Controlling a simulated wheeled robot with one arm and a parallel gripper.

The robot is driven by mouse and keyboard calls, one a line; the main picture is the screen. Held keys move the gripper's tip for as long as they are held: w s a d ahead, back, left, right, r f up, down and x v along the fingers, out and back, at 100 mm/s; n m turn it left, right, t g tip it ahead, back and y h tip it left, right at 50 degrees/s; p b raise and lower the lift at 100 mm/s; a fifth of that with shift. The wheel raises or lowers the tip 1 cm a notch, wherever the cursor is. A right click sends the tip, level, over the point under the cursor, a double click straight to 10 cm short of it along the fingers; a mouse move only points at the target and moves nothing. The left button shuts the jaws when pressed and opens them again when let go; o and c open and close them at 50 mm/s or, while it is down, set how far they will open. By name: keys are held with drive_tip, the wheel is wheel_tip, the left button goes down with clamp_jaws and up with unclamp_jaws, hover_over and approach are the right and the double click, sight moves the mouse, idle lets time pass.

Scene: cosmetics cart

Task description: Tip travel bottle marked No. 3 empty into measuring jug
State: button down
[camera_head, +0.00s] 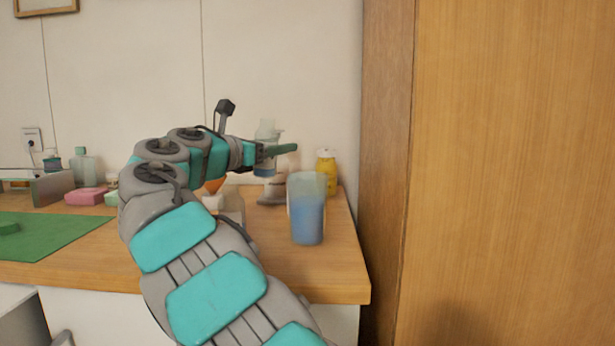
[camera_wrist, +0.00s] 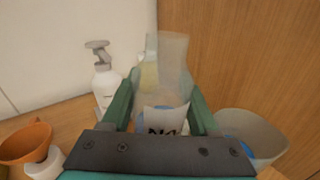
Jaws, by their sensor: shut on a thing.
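My gripper (camera_head: 279,151) is shut on a translucent bottle (camera_head: 267,132), held up off the counter left of and above the measuring jug. In the wrist view the bottle (camera_wrist: 168,65) stands about upright between the two green fingers. Its white label shows an "N", but the number is cut off by my gripper. Some blue shows low in the bottle. The measuring jug (camera_head: 307,208) is clear, stands upright on the counter near its right end, and holds blue liquid. In the wrist view the jug (camera_wrist: 262,138) is at the lower right, partly hidden by my gripper.
A yellow bottle (camera_head: 326,168) stands behind the jug. A white pump bottle (camera_wrist: 104,78) and an orange funnel (camera_wrist: 25,143) are at the left in the wrist view. A green mat (camera_head: 50,232) and pink soap (camera_head: 86,196) lie left. A wooden panel (camera_head: 388,150) bounds the right.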

drive_tip(key=m, duration=0.2)
drive_tip(key=s+d+m, duration=0.1)
drive_tip(key=m, duration=0.1)
drive_tip(key=d+m, duration=0.1)
drive_tip(key=m, duration=0.1)
drive_tip(key=shift+s+d+r+y, duration=0.15)
drive_tip(key=shift+s+r+y, duration=0.05)
drive_tip(key=shift+s+y, duration=0.1)
drive_tip(key=m+b, duration=0.3)
drive_tip(key=m, duration=0.1)
drive_tip(key=m+b, duration=0.3)
drive_tip(key=m, duration=0.1)
drive_tip(key=shift+d+f+y+b, duration=0.1)
drive_tip(key=shift+f+y+b, duration=0.1)
drive_tip(key=shift+y+b, duration=0.15)
drive_tip(key=shift+m, duration=0.3)
idle(0.3)
